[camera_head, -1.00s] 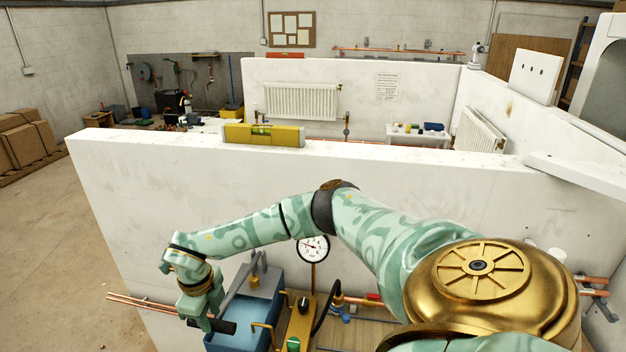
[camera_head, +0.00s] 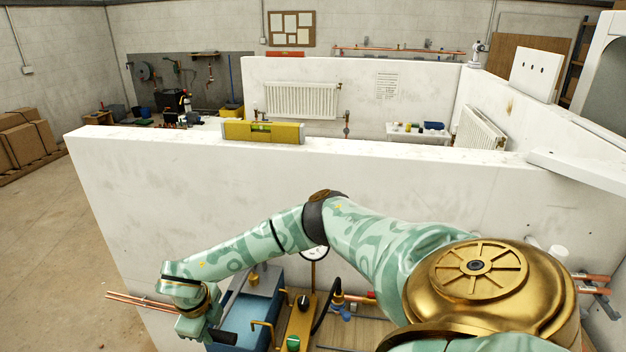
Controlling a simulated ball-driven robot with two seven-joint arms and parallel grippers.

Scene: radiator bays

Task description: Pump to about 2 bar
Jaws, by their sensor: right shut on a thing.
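The test pump has a blue tank (camera_head: 262,315) and stands at the bottom of the view, in front of the near wall. Its lever ends in a black grip (camera_head: 224,338). My right gripper (camera_head: 205,332) is shut on the lever at this grip, low at the tank's left side. The round pressure gauge (camera_head: 314,254) is mostly hidden behind my right arm; only its lower edge shows, so I cannot read the needle. A brass block with a green knob (camera_head: 292,343) and a black knob (camera_head: 303,301) stands right of the tank. My left gripper is not in view.
The white near wall (camera_head: 180,190) runs behind the pump, with a yellow level (camera_head: 262,132) on its top. A black hose (camera_head: 325,312) and copper pipes (camera_head: 140,301) lie near the pump. Open floor (camera_head: 50,250) is at the left.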

